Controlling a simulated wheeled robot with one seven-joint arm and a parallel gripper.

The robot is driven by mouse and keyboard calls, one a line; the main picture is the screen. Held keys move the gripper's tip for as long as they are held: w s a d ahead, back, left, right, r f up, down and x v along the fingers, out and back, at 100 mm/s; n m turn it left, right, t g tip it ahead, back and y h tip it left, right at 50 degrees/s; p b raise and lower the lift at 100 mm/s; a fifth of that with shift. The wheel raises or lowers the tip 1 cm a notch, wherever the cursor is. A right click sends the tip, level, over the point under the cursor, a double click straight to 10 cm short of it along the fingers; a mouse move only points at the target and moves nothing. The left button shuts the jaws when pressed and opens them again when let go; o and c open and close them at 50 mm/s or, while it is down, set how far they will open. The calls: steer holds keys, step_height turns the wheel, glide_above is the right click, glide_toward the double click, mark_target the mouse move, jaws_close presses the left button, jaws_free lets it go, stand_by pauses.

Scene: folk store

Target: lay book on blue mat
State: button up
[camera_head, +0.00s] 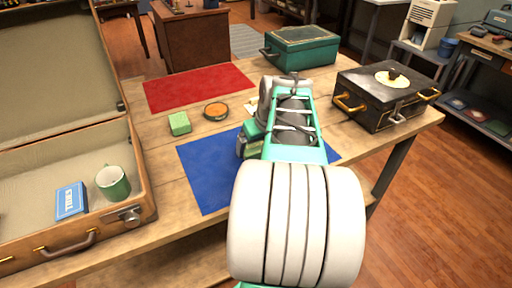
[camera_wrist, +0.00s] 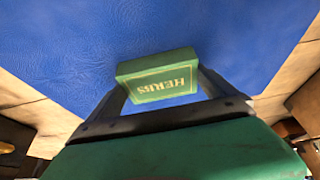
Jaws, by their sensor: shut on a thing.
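A small green book (camera_wrist: 157,78) marked HERBS sits between the fingers of my gripper (camera_wrist: 162,84), which is shut on it. In the wrist view, the blue mat (camera_wrist: 165,35) fills the background behind the book. In the head view, the blue mat (camera_head: 203,172) lies on the wooden table, and my gripper (camera_head: 246,148) is over its middle. My arm hides much of the mat's right side and most of the book. I cannot tell whether the book touches the mat.
An open suitcase (camera_head: 150,190) at left holds a blue book (camera_head: 71,201) and a green mug (camera_head: 113,182).

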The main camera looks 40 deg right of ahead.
steer(key=o, duration=1.1)
steer(key=shift+f, duration=0.15)
steer(key=shift+r, duration=0.3)
steer(key=p+v, duration=0.2)
steer(key=v, duration=0.9)
steer(key=shift+s+a+r, duration=0.15)
steer(key=shift+s+r, duration=0.1)
steer(key=shift+r, duration=0.1)
